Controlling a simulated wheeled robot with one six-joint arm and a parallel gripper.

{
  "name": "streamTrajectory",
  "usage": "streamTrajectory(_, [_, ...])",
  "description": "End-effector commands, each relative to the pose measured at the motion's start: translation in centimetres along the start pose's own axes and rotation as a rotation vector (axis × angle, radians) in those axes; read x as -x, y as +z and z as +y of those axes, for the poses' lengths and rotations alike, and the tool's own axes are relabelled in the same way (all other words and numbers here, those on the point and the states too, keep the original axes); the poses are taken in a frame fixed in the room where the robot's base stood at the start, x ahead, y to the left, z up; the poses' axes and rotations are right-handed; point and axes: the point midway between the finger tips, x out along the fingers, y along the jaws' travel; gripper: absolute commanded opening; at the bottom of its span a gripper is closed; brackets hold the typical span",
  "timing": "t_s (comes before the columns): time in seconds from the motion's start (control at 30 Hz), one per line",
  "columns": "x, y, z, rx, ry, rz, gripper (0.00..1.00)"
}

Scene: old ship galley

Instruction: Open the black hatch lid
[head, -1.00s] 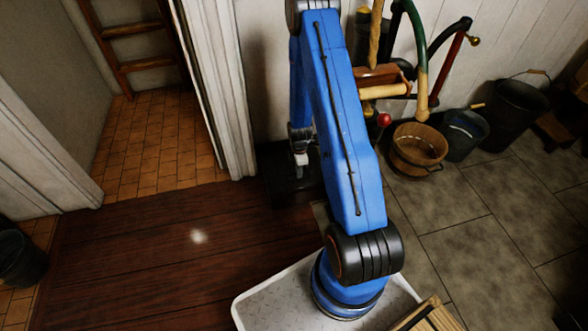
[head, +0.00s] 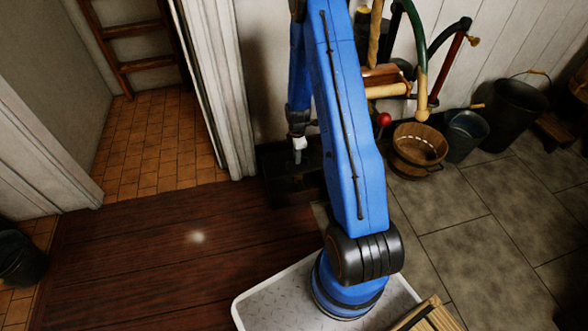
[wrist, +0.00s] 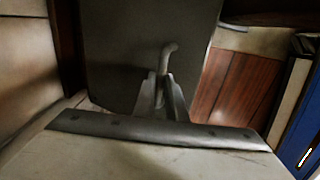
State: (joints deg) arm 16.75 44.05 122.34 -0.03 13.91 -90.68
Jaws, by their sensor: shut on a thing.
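The black hatch lid shows in the wrist view as a dark flat panel (wrist: 118,55) with a bent grey handle (wrist: 168,56) standing out from it. My gripper (wrist: 166,88) has its two fingers closed around the lower part of this handle. In the head view my gripper (head: 299,152) is over the dark hatch (head: 285,187), low against the white wall beside the doorway. My blue arm hides the hatch's right side. The lid's exact angle is too dark to tell in the head view.
Dark red planks (head: 150,240) lie clear in front of the hatch. A white door frame (head: 222,110) stands close on its left. A wooden tub (head: 418,148) and dark buckets (head: 505,110) stand to the right. Pipes with a red knob (head: 384,120) are behind my arm.

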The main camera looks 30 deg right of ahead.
Motion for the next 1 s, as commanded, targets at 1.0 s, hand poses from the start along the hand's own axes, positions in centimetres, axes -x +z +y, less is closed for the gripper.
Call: streamTrajectory(1.0, [4.9,0.0,5.2,0.001,0.015,0.0,0.0])
